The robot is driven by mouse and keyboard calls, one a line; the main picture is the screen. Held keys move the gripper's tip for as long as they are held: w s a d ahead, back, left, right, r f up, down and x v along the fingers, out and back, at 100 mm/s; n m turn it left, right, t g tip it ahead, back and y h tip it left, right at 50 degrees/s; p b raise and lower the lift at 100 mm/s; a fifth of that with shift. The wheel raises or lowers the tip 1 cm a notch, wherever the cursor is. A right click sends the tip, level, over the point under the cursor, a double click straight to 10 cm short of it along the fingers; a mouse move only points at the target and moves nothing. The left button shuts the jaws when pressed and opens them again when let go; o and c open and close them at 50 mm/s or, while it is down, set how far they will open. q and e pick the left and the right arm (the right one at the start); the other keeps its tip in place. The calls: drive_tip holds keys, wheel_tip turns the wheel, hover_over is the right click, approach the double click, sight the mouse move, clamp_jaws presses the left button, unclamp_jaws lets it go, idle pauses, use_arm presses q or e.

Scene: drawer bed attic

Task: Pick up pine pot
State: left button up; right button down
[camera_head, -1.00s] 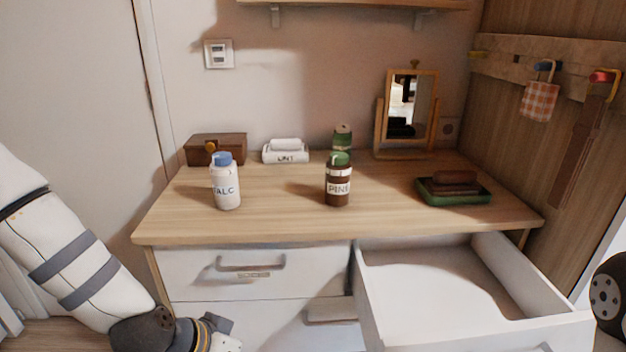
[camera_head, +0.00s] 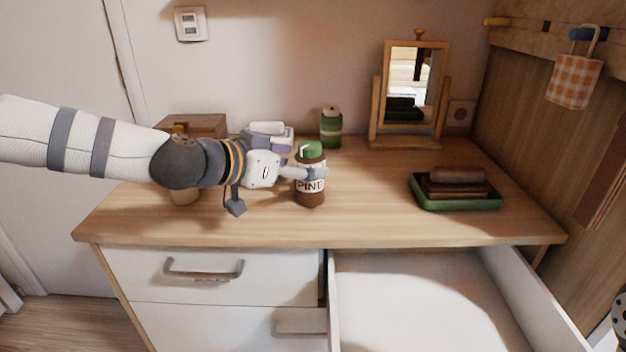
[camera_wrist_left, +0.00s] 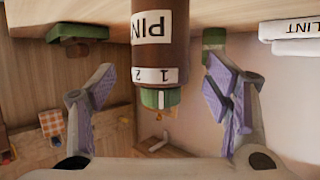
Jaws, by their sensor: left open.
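The pine pot (camera_head: 311,187) is a brown bottle with a green cap and a white label reading PINE. It stands upright on the wooden dresser top (camera_head: 380,221). My left gripper (camera_head: 312,172) reaches in from the left at the pot's height. In the left wrist view, the pine pot (camera_wrist_left: 160,50) appears upside down, between the two purple-padded fingers (camera_wrist_left: 163,95). The fingers are open, with a gap visible on each side of the pot.
A green tin (camera_head: 330,130) stands behind the pot. A framed mirror (camera_head: 410,95) stands at the back, and a green tray (camera_head: 455,201) with brown blocks sits to the right. A white drawer (camera_head: 420,300) is open below. My arm partly hides a wooden box (camera_head: 205,125).

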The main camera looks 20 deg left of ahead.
use_arm(q)
drive_tip(key=w+f, duration=0.1)
drive_tip(key=w+d+f, duration=0.1)
drive_tip(key=shift+w+f+b, duration=0.25)
drive_tip(key=shift+f+b, duration=0.1)
drive_tip(key=shift+f, duration=0.05)
drive_tip(key=shift+w+d+r, duration=0.1)
drive_tip(key=shift+w+d, duration=0.15)
drive_tip(key=shift+w, duration=0.05)
drive_tip(key=shift+r, duration=0.2)
drive_tip(key=c, duration=1.4)
drive_tip(key=shift+o, duration=0.2)
